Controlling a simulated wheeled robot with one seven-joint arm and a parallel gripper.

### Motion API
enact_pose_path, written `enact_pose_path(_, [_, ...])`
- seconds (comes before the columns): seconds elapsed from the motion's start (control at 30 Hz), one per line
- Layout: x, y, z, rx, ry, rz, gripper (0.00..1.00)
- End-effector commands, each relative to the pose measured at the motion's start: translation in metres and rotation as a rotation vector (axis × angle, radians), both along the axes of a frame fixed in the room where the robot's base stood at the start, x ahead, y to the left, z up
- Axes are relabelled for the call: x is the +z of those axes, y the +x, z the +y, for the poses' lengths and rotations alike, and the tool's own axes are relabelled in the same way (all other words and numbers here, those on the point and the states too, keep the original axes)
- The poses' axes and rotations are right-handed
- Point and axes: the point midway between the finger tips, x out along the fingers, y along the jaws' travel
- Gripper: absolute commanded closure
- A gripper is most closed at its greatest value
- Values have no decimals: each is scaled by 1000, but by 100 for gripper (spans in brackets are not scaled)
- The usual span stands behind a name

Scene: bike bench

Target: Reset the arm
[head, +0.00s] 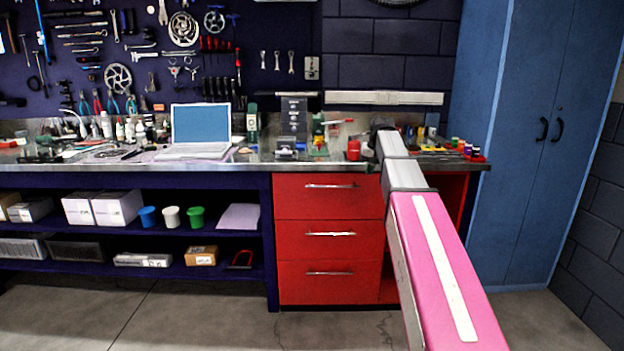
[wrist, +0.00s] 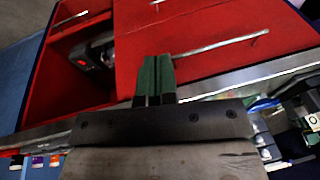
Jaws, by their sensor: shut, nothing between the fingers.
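My arm reaches from the lower right of the head view to the bench, its pink and grey links extended forward. My gripper shows in the wrist view (wrist: 155,72), with its two green-tipped fingers together and nothing between them. In the head view the fingers are hidden behind the arm's far end, near the bench's front edge. In the wrist view the fingers appear in front of the red drawer unit (wrist: 215,25); I cannot tell how far they are from it.
The metal-topped bench (head: 130,167) carries a laptop (head: 201,124), bottles and small parts. Red drawers (head: 330,205) stand below, with an open red compartment (wrist: 65,75) beside them. A blue cabinet (head: 530,130) stands at right. The floor (head: 180,315) in front is clear.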

Motion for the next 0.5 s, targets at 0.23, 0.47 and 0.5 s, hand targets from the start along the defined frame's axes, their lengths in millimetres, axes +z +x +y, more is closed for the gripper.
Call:
enact_pose_path(0.23, [-115, -57, 10, 1, -33, 51, 100])
enact_pose_path(0.47, [-204, -115, 16, 7, -66, 93, 100])
enact_pose_path(0.5, [-218, -126, 17, 8, -72, 101, 100])
